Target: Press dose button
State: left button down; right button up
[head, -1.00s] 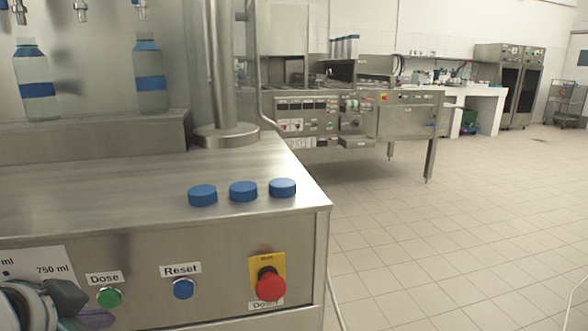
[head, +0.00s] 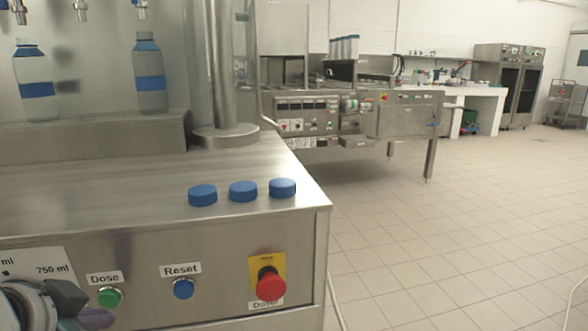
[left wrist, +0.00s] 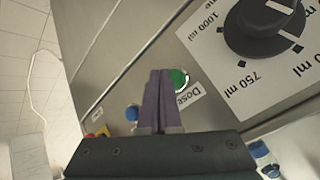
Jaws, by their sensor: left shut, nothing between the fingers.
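The green dose button (head: 110,297) sits on the machine's front panel under a "Dose" label, left of the blue reset button (head: 183,289). My left gripper (head: 98,318) shows at the lower left of the head view, its purple fingers just below and left of the dose button. In the left wrist view the purple fingers (left wrist: 157,80) are shut and empty. Their tips lie right beside the green button (left wrist: 179,79), partly covering its edge. I cannot tell whether they touch it. My right gripper is not in view.
A red emergency knob (head: 270,285) sticks out at the panel's right. A black volume dial (left wrist: 262,28) is near the fingers in the wrist view. Several blue caps (head: 243,191) stand on the steel top. Two bottles (head: 150,82) stand behind. The floor at right is open.

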pick_arm(q)
jog(key=shift+w, duration=0.1)
dwell(0.5)
jog(key=shift+w+a, duration=0.1)
jog(key=shift+w, duration=0.25)
jog(key=shift+w+a, duration=0.1)
jog(key=shift+w, duration=0.15)
dwell(0.5)
jog(key=shift+s, duration=0.1)
jog(key=shift+s+d+p, duration=0.2)
jog(key=shift+s+p, duration=0.4)
jog(key=shift+p, duration=0.1)
